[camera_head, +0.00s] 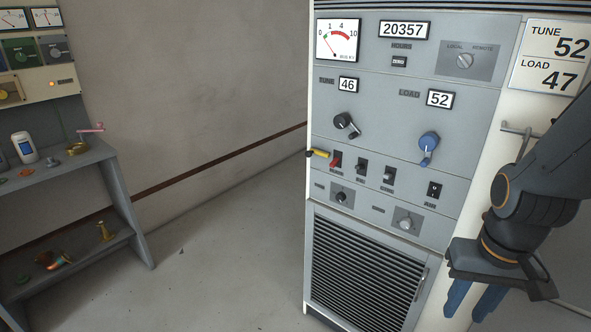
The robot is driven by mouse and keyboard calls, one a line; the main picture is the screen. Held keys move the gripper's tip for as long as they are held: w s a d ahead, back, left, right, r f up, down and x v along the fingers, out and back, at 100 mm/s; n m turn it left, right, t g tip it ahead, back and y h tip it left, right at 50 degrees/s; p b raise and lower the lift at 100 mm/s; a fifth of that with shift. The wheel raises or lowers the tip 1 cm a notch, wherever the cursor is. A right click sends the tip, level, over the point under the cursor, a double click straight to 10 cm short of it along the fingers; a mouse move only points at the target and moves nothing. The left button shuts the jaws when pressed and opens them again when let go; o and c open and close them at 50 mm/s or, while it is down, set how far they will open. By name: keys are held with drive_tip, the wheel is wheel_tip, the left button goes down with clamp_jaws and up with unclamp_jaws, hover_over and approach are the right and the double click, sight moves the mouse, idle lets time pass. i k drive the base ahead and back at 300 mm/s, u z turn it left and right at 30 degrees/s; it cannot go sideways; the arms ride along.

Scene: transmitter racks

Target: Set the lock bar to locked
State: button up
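The rack cabinet (408,130) stands right of centre. A short bar with a yellow grip (319,153) sticks out at the panel's left edge, beside a red switch (336,160); it may be the lock bar, but no readable label confirms this. It lies roughly level, its tip pointing left past the cabinet edge. Whether it is locked cannot be told. My gripper (466,308) hangs at the lower right, in front of the cabinet's right side, far from the bar. Its two blue fingers point down, apart, with nothing seen between them.
A black knob (345,122), a blue crank knob (428,145) and several switches fill the panel. A vent grille (365,275) is below. A hook (520,130) hangs at the right under a TUNE 52, LOAD 47 card (551,57).

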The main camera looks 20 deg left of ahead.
sight(308, 154)
drive_tip(key=u, duration=0.55)
drive_tip(key=i, duration=0.95)
drive_tip(key=z, duration=0.05)
